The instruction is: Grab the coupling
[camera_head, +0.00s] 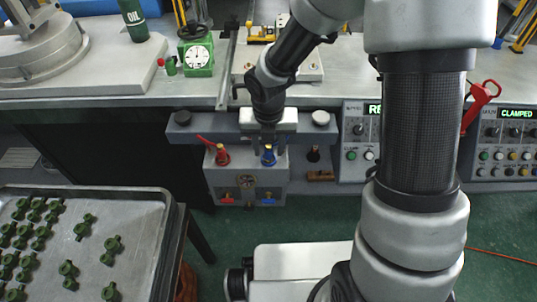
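My arm reaches down to the front edge of the workbench. My gripper (268,138) points downward, small and dark, just above a blue fitting (268,156) on top of a grey block. I cannot tell whether its fingers are apart or touch the fitting. A red fitting (222,155), with a red lever or hose to its left, stands on the same block. A black fitting (314,154) is to the right. Which of these is the coupling is not marked in the picture.
Control panels (359,140) are to the right, one reading "CLAMPED". A metal tray (120,192) with several green parts is at lower left. An oil bottle (133,20) and green dial gauge (198,55) stand on the bench.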

